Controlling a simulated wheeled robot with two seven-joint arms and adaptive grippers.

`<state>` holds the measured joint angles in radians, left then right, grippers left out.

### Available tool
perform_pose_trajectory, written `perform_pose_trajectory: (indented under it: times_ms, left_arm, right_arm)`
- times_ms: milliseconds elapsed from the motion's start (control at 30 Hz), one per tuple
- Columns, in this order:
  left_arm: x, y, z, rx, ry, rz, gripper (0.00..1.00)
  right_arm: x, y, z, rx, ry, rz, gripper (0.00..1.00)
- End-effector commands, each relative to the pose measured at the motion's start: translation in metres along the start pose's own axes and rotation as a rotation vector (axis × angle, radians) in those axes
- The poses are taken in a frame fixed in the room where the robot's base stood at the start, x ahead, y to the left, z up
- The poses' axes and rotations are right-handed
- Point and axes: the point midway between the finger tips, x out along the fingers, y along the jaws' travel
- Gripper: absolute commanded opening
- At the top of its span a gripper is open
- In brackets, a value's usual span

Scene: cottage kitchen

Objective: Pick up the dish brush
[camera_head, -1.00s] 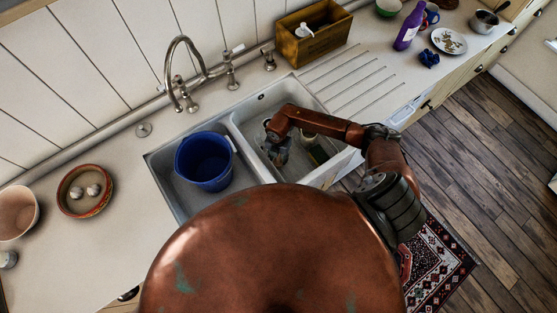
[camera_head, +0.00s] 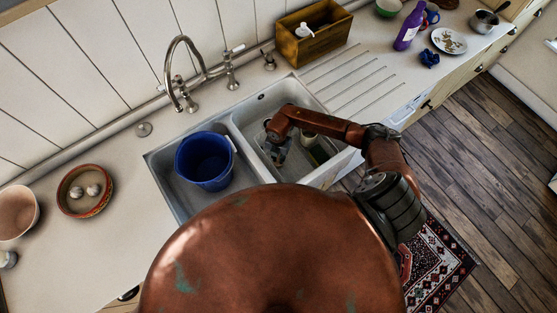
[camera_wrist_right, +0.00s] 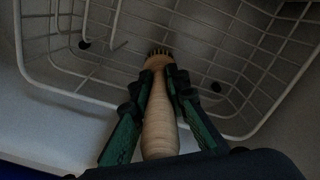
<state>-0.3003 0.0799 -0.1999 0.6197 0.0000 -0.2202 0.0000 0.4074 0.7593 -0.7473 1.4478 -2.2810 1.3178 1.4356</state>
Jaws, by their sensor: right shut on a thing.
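The dish brush (camera_wrist_right: 160,125) has a pale wooden handle and dark bristles at its far end, seen in the right wrist view. My right gripper (camera_wrist_right: 163,82) is shut on the handle, with one green finger on each side of it. The bristle end points away, over a white wire rack (camera_wrist_right: 115,72). In the head view my right gripper (camera_head: 277,155) is down inside the right sink basin (camera_head: 262,112); the brush cannot be made out there. My left gripper is out of view.
A blue bucket (camera_head: 204,161) stands in the left basin. The faucet (camera_head: 172,75) rises behind the sink. A wooden box (camera_head: 315,32) stands behind the grooved drainboard (camera_head: 350,80), which is clear. A bowl with garlic-like bulbs (camera_head: 84,191) is on the left counter.

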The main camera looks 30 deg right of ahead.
Motion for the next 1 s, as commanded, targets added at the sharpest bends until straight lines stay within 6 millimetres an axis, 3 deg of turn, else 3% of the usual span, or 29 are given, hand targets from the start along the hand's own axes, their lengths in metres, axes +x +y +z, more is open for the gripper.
perform_pose_trajectory:
  times_ms: [267,700,1000]
  left_arm:
    - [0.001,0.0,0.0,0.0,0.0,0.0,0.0]
    - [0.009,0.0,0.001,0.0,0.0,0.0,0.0]
    - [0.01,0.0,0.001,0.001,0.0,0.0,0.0]
  right_arm:
    - [-0.015,0.001,0.001,-0.001,-0.002,0.003,0.0]
    - [-0.091,0.0,0.001,-0.001,-0.002,0.001,0.0]
    - [-0.101,0.0,0.0,0.0,0.0,0.001,0.0]
